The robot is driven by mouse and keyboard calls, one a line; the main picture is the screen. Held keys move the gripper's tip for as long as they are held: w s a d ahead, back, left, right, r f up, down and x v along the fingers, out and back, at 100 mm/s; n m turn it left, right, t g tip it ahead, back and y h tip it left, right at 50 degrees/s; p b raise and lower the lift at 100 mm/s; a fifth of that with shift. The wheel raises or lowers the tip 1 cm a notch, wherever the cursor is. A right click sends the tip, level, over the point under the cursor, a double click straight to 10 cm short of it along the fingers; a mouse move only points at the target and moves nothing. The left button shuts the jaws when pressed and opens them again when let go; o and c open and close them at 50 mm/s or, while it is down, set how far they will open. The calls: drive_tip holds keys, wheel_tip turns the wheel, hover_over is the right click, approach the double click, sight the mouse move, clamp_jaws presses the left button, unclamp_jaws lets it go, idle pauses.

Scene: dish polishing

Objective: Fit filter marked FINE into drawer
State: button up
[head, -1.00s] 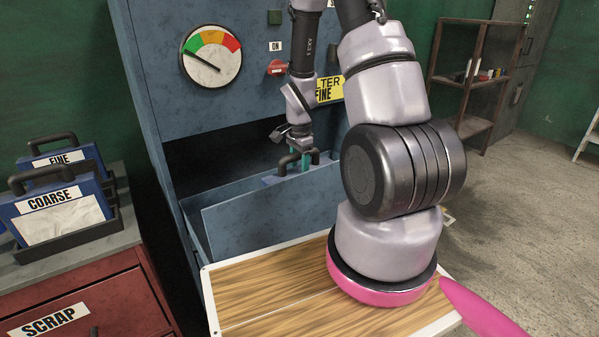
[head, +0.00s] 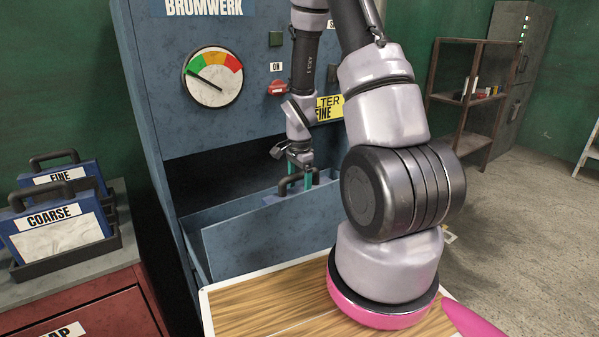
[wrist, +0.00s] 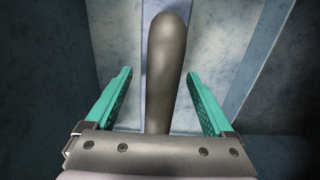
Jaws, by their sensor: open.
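The open blue drawer (head: 265,240) sticks out of the blue machine. In it sits a blue filter (head: 324,180) with a dark handle (head: 285,184); no marking on it can be read. My gripper (head: 301,180) is at this handle. In the wrist view, my gripper (wrist: 158,75) is open, its teal fingers on either side of the dark handle (wrist: 165,60) with gaps both sides. The filter marked FINE (head: 75,173) stands in a rack at the left, behind the filter marked COARSE (head: 58,232).
The rack (head: 70,259) stands on a red cabinet (head: 115,310) left of the machine. The machine has a gauge (head: 213,77) and a red switch (head: 277,88). Shelves (head: 465,105) stand at the back right.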

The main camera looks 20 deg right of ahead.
wheel_tip(320, 180, up, 10)
drive_tip(key=shift+r, duration=0.25)
drive_tip(key=s+a+r+n+t, duration=0.2)
drive_tip(key=s+r+n, duration=0.2)
drive_tip(key=r, duration=0.5)
drive_tip(key=s+a+r+n+t+y, duration=0.1)
drive_tip(key=s+a+r+n+t, duration=0.1)
drive_tip(key=s+r+n, duration=0.2)
drive_tip(key=s+a+r+n+t+y, duration=0.1)
drive_tip(key=s+a+r+n+t, duration=0.2)
drive_tip(key=s+r, duration=0.6)
wheel_tip(320, 180, up, 5)
drive_tip(key=shift+f+n, duration=0.1)
drive_tip(key=shift+n, duration=0.3)
